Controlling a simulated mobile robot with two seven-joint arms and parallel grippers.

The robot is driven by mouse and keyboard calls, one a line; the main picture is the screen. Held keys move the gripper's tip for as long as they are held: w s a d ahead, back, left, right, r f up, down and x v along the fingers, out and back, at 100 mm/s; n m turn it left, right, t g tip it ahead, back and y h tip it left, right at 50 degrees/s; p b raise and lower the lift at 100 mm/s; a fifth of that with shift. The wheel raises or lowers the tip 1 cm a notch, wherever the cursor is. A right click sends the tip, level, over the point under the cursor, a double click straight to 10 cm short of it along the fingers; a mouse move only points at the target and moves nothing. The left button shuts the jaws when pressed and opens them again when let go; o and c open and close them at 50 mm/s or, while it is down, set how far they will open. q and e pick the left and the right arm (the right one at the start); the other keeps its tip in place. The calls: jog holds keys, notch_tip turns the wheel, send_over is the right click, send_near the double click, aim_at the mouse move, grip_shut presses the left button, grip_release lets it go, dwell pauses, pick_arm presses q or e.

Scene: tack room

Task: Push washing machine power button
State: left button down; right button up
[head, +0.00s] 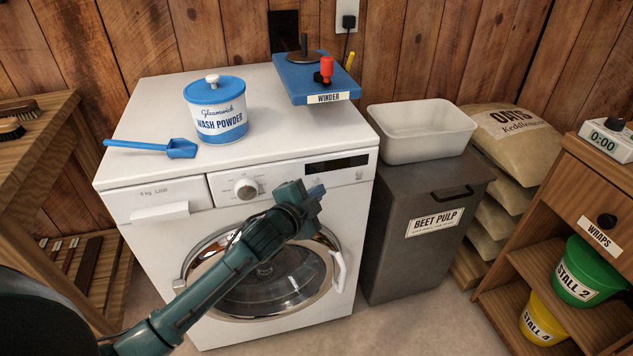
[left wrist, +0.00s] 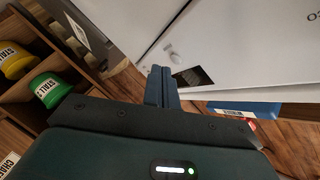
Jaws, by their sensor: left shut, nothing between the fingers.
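The white washing machine (head: 150,235) stands against the wood wall, its round door closed. Its front panel has a dial (head: 246,189) and a dark display (head: 336,166). My left gripper (head: 316,190) is shut and empty, in front of the panel's right half, just below the display. In the left wrist view its closed fingers (left wrist: 161,72) point toward the white front, with the dark display (left wrist: 193,76) close by. A small grey detail (left wrist: 171,52) shows beside it; I cannot tell whether it is the power button. Contact is unclear. My right gripper is out of view.
A wash powder tub (head: 216,112), a blue scoop (head: 160,148) and a blue winder (head: 300,82) sit on the machine. A beet pulp bin (head: 405,270) with a pale tub (head: 420,130) on top stands close on the right. A wooden shelf (head: 570,200) stands farther right.

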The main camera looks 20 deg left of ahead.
pick_arm(q)
jog(key=shift+w, duration=0.1)
dwell(0.4)
jog(key=shift+w+a, duration=0.25)
jog(key=shift+w+a+p, duration=0.1)
jog(key=shift+w+p, duration=0.05)
jog(key=shift+p, duration=0.15)
dwell(0.4)
jog(key=shift+s+d+p, duration=0.35)
jog(key=shift+s+p, duration=0.05)
jog(key=shift+s, duration=0.1)
jog(key=shift+s, duration=0.1)
